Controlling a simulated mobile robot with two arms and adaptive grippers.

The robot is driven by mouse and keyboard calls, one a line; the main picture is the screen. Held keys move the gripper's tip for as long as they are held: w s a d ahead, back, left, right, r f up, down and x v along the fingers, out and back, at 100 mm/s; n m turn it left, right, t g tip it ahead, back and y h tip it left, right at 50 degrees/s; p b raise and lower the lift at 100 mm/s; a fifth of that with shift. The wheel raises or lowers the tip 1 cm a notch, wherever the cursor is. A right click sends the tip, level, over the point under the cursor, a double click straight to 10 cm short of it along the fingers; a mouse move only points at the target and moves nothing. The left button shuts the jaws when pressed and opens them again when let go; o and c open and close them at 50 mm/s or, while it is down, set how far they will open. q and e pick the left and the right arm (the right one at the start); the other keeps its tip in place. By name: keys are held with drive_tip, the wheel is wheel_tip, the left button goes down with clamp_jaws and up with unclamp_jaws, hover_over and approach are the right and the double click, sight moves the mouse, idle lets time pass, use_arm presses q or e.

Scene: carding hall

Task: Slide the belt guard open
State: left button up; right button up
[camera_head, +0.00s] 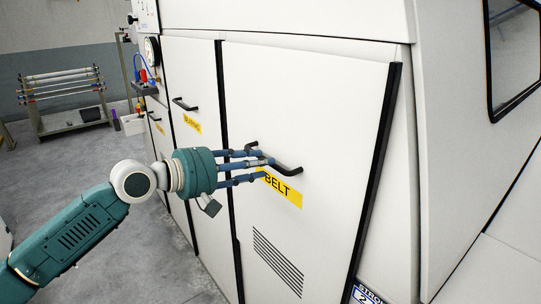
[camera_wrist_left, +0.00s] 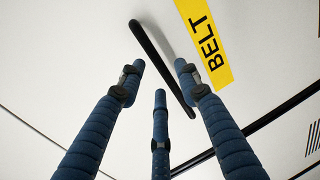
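The belt guard (camera_head: 320,105) is a tall white panel with black edge strips, flush in the machine front in the head view. A black bar handle (camera_head: 288,169) and a yellow BELT label (camera_head: 283,189) are on it. My left gripper (camera_head: 266,163) has three blue fingers pointing at the panel, at the handle's left part. In the left wrist view the fingers (camera_wrist_left: 160,75) are spread apart, with the handle (camera_wrist_left: 160,60) running slantwise between and beyond their tips. I cannot tell whether they touch it. The label (camera_wrist_left: 207,45) lies beside it. My right gripper is not in view.
Left of the guard is another white panel (camera_head: 195,70) with its own black handle (camera_head: 184,104) and yellow label (camera_head: 192,123). A rack with rollers (camera_head: 65,95) stands at the back left. The grey floor between is mostly clear. A sloping housing with a window (camera_head: 515,55) is at right.

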use_arm(q)
drive_tip(key=shift+p+x, duration=0.55)
drive_tip(key=shift+x, duration=1.65)
drive_tip(key=shift+c, duration=0.6)
clamp_jaws()
